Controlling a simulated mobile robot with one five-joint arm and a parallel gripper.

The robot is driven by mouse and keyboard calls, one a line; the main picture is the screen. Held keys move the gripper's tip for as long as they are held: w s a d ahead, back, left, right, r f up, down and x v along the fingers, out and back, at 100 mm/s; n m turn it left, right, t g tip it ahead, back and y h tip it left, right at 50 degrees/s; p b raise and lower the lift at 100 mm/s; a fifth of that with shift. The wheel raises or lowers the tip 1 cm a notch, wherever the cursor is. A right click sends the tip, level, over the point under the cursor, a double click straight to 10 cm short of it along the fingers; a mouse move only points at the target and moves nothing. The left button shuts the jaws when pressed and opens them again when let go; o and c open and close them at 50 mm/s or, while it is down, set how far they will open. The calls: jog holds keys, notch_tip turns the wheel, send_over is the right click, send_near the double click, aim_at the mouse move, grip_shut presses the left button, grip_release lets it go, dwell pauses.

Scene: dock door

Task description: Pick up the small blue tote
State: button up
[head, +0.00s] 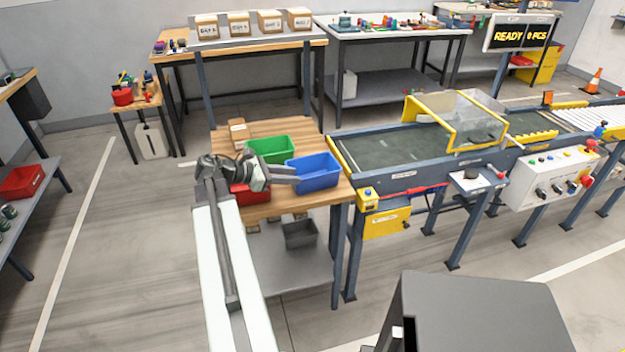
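The small blue tote (318,179) stands upright at the right side of the wooden-topped table (290,204), near its right edge. My arm reaches out over the table from the left, and my gripper (292,174) is at the left side of the blue tote. The fingertips overlap the tote's left wall in this view. I cannot tell whether they touch it, or whether the fingers are open or shut. The tote's inside looks empty.
A green tote (271,149) stands close behind, left of the blue one. A red tote (251,195) is partly hidden under my arm. Small boxes (238,131) stand at the table's back left. A conveyor (390,147) adjoins on the right. A grey bin (300,233) is on the lower shelf.

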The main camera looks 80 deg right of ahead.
aim_at(314, 177)
jog(key=x, duration=0.3)
jog(key=shift+f+b, duration=0.1)
jog(key=shift+b, duration=0.25)
jog(key=b+x, duration=0.2)
jog(key=x, duration=0.3)
jog(key=shift+s+d+f, duration=0.2)
jog(key=shift+d+f, duration=0.05)
jog(key=shift+s+d, duration=0.1)
jog(key=shift+s, duration=0.1)
jog(key=shift+r, duration=0.1)
grip_shut()
dwell(0.5)
